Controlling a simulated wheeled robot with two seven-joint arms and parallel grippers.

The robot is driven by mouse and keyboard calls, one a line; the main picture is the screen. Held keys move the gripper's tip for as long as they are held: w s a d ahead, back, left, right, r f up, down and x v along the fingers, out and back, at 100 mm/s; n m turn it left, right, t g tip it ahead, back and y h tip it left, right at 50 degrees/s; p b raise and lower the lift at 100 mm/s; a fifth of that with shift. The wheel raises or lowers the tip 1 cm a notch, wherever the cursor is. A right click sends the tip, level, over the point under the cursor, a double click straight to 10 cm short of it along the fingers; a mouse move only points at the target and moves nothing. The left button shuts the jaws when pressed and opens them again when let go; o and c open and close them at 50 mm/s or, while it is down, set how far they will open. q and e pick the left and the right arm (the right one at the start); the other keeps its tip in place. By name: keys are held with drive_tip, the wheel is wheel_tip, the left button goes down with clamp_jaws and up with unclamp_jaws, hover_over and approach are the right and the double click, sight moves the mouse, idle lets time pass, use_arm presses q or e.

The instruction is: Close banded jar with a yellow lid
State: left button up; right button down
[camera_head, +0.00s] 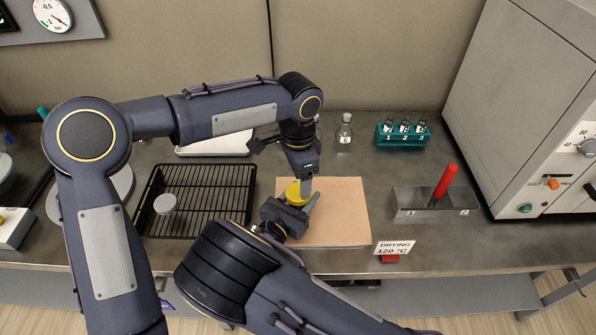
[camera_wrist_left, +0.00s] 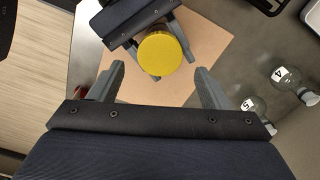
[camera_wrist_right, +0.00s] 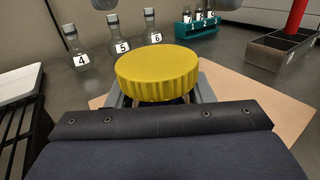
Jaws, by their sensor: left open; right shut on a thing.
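A yellow lid with a ridged edge (camera_head: 293,194) sits above the tan mat, on or just over the jar. It also shows in the left wrist view (camera_wrist_left: 160,54) and large in the right wrist view (camera_wrist_right: 157,74). The jar body is almost wholly hidden under the lid; I cannot see its band or whether the lid is seated. My right gripper (camera_head: 300,203) is shut around the jar just below the lid, coming from the front. My left gripper (camera_wrist_left: 159,68) is open, pointing down above the lid, its fingers apart on either side and not visibly touching it.
The tan mat (camera_head: 340,205) is bare at right. A black wire rack (camera_head: 215,185) with a white round piece (camera_head: 165,203) lies left. Flask 6 (camera_head: 344,131) and a teal vial rack (camera_head: 403,133) stand behind. A metal block with a red rod (camera_head: 446,182) and the oven are right.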

sight(298, 192)
use_arm(q)
wheel_tip(298, 192, up, 2)
drive_tip(key=n, duration=0.5)
drive_tip(key=shift+n, duration=0.3)
drive_tip(key=n, duration=0.2)
drive_tip(key=r+n, duration=0.1)
drive_tip(key=n, duration=0.1)
drive_tip(key=shift+r, duration=0.15)
drive_tip(key=shift+f, duration=4.05)
drive_tip(key=c, duration=1)
drive_tip(key=m, duration=0.4)
drive_tip(key=shift+m, duration=0.4)
drive_tip(key=m, duration=0.5)
drive_tip(key=shift+m, duration=0.3)
